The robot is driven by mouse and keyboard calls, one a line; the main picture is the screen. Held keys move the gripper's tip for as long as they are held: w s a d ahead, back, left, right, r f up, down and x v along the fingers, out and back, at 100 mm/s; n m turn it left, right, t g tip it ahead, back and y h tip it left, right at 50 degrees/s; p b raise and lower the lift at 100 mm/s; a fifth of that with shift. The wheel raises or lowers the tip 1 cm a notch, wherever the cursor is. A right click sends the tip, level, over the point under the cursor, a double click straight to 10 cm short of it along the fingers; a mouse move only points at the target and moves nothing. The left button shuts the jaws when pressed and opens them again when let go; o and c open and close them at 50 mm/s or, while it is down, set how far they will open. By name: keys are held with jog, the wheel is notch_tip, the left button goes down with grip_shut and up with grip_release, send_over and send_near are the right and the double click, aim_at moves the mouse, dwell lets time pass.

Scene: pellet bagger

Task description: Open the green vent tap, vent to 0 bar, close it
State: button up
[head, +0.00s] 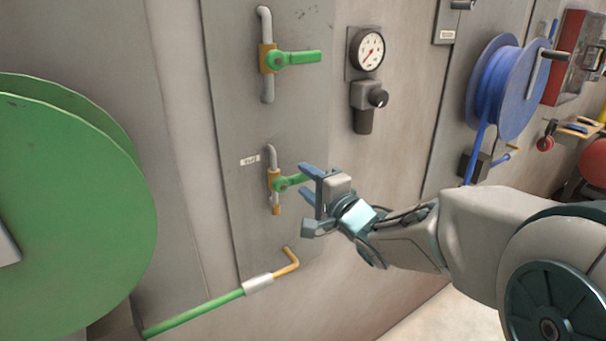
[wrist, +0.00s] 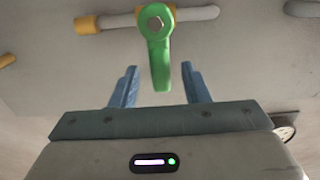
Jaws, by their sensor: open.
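The green vent tap (head: 289,183) is the lower of two green-handled taps on the grey panel, beside a small label (head: 249,160). Its handle points right, crosswise to its upright pipe. In the wrist view the green handle (wrist: 160,55) reaches between my two blue fingers, with a gap on each side. My gripper (head: 306,184) is open around the handle's end; it also shows in the wrist view (wrist: 159,70). A round white pressure gauge (head: 368,50) is at the upper right of the tap; its red needle slants to the lower left, and its figures are too small to read.
A second green tap (head: 293,58) is above, its handle also crosswise. A black-knobbed regulator (head: 365,98) hangs below the gauge. A green hose (head: 205,311) with a bent brass end is below the vent tap. A green reel (head: 70,215) fills the left; a blue reel (head: 507,85) is right.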

jog(key=shift+x, duration=1.2)
grip_shut()
